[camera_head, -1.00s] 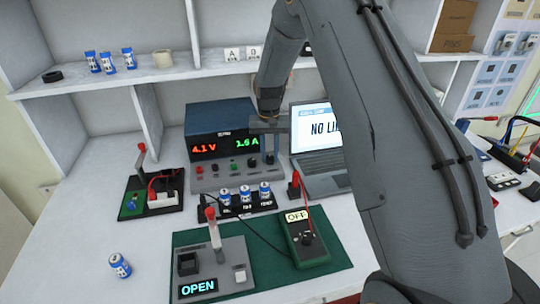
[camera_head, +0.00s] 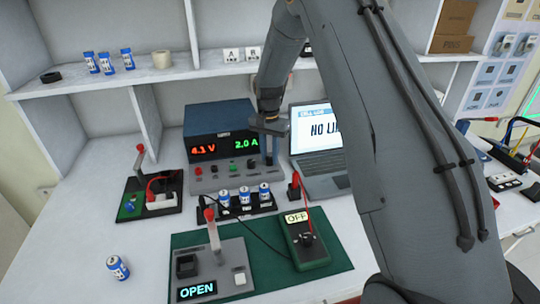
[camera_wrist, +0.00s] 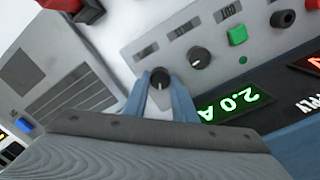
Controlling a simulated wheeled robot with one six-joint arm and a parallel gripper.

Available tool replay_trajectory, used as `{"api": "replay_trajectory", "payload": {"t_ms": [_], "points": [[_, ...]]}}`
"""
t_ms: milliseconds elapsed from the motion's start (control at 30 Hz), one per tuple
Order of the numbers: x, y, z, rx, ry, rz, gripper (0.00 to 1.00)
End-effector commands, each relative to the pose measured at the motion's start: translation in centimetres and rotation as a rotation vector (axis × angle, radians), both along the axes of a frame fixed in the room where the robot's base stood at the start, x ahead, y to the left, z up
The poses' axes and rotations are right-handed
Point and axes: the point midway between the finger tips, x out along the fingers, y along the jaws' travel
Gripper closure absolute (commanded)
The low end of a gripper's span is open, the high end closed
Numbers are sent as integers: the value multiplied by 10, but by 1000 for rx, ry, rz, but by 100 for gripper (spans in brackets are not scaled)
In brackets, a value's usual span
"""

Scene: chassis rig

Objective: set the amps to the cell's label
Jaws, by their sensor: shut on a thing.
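The blue and grey power supply (camera_head: 221,133) stands at the back of the bench. Its red readout (camera_head: 203,149) shows 4.1 V and its green readout (camera_head: 246,143) shows 2.0 A; the green 2.0 A also shows upside down in the wrist view (camera_wrist: 236,102). My gripper (camera_head: 270,158) is at the right end of the front panel. In the wrist view, my gripper's two blue-grey fingers (camera_wrist: 160,88) are shut on a black knob (camera_wrist: 160,77) with a white pointer line. Blue and white cells stand in a black rack (camera_head: 266,208); their labels are too small to read.
A second knob (camera_wrist: 200,58) and a green button (camera_wrist: 237,36) sit beside the held knob. A laptop (camera_head: 318,160) stands close on the right. A multimeter (camera_head: 305,243) and a grey switch box reading OPEN (camera_head: 212,264) lie on the green mat (camera_head: 270,275).

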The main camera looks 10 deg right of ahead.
Motion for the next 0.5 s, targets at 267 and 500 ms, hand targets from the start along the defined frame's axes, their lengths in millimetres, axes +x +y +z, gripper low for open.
{"api": "replay_trajectory", "payload": {"t_ms": [267,500], "points": [[1,0,1,0,-3,1,69],[0,0,1,0,-1,1,57]]}}
